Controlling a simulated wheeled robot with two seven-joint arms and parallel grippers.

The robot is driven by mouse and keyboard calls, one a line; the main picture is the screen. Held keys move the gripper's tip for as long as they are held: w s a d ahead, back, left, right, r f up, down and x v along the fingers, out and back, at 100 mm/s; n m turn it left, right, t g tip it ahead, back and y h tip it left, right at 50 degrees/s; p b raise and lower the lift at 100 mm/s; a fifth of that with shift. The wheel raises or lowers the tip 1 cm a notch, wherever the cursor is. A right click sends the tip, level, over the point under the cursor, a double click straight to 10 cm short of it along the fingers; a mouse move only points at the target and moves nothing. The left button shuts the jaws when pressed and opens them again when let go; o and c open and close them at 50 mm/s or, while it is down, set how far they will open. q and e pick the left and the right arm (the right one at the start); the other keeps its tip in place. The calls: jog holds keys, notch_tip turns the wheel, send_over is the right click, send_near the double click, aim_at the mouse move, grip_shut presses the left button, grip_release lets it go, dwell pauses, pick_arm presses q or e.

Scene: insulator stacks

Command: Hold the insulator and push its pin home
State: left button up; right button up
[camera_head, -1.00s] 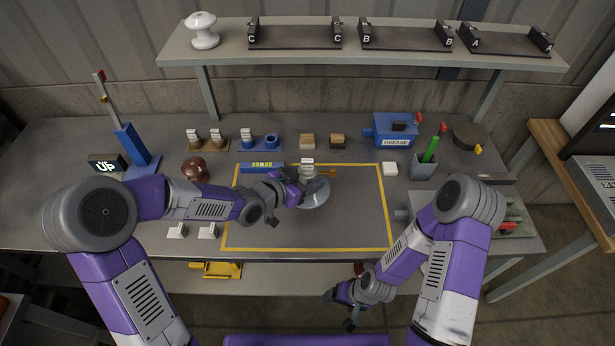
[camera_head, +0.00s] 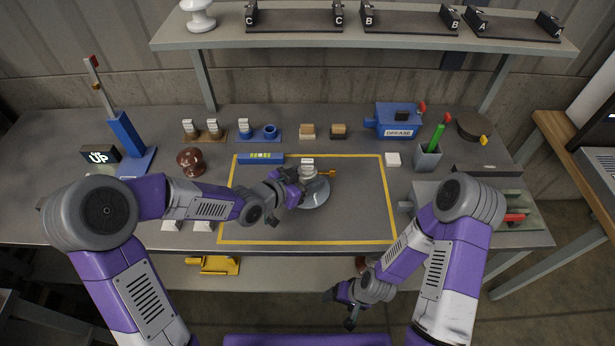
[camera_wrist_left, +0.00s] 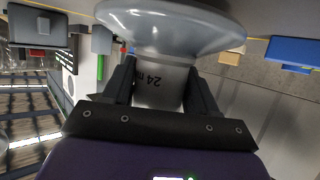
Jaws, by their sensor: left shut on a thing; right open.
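The insulator (camera_head: 316,193), a pale grey-white disc with a light cap, is inside the yellow-outlined area of the bench. A small orange piece (camera_head: 328,173) sticks out to the right by its top; I cannot tell whether it is the pin. My left gripper (camera_head: 296,187) reaches it from the left and is shut on it. In the left wrist view the fingers close on a grey part marked "24" (camera_wrist_left: 154,88), with the wide disc (camera_wrist_left: 175,25) just beyond. My right gripper (camera_head: 344,306) is open and empty in front of the bench's front edge.
A blue level-like bar (camera_head: 261,158) lies at the outline's (camera_head: 389,205) back edge. Within the outline, the right side is clear.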

pick_arm(q)
jog(key=shift+f+b, duration=0.6)
jog(key=shift+f, duration=0.1)
jog(key=shift+f, duration=0.15)
dwell(0.4)
jog(key=shift+f, duration=0.1)
dwell(0.6)
